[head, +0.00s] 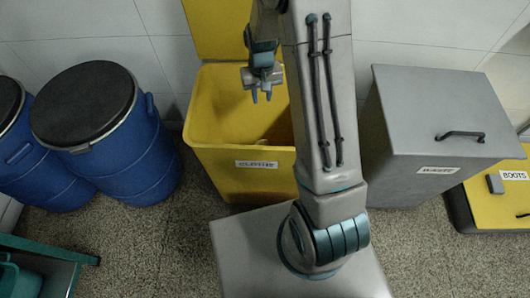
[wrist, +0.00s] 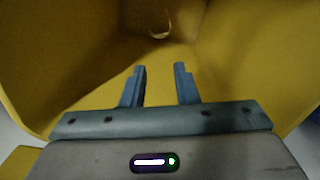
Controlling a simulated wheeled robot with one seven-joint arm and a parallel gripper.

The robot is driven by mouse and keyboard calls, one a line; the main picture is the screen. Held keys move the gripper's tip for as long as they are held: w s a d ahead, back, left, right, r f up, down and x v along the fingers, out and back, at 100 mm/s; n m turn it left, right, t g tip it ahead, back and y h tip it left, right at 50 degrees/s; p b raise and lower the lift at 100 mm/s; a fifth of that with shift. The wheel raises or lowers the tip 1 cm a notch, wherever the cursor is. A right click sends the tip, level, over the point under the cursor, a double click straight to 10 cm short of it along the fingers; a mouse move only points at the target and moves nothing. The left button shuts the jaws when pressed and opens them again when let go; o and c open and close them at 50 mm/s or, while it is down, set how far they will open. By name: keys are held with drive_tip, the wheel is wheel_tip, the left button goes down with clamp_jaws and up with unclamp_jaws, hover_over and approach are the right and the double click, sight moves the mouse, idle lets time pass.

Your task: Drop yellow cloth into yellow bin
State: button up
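The yellow bin (head: 215,125) stands open against the wall in the head view, its lid (head: 215,30) raised behind it. Its inner yellow walls fill most of the wrist view (wrist: 55,70). My gripper (head: 261,97) is above the bin's opening, pointing down into it. In the wrist view its two fingers (wrist: 160,68) are apart with nothing between them. A small pale, curved thing (wrist: 160,30) lies deep in the bin; it may be part of the yellow cloth, but I cannot tell. No cloth is clearly visible elsewhere.
Blue drums with black lids (head: 85,105) stand left of the bin. A grey box labelled WASTE (head: 430,110) stands to its right, with a yellow BOOTS box (head: 500,205) beyond. A green-edged stand (head: 40,265) is at lower left. Speckled floor lies between the drums and my base.

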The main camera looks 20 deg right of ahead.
drive_tip(key=o, duration=1.3)
wheel_tip(320, 180, up, 6)
drive_tip(key=p, duration=0.4)
drive_tip(key=shift+f, duration=0.25)
wheel_tip(320, 180, up, 14)
drive_tip(key=p, duration=0.3)
drive_tip(key=shift+f, duration=0.1)
